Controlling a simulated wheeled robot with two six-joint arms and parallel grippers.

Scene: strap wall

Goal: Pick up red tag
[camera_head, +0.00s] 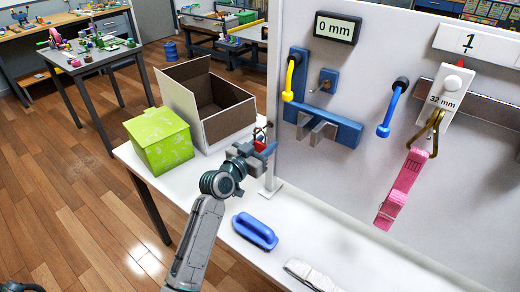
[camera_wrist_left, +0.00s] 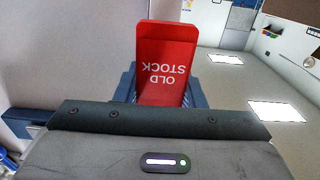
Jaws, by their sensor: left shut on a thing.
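In the head view my left gripper (camera_head: 258,147) is shut on the red tag (camera_head: 259,146), of which only a small red patch shows. The gripper is above the white table, beside the left edge of the wall panel. The rest of the tag is hidden by the fingers in the head view. My right gripper is not in view.
An open cardboard box (camera_head: 226,127) and a green box (camera_head: 158,142) stand left of the gripper. A blue handled block (camera_head: 254,231) lies on the white table (camera_head: 300,235). Blue fixtures and a pink strap (camera_head: 402,187) hang on the wall panel (camera_head: 350,190).

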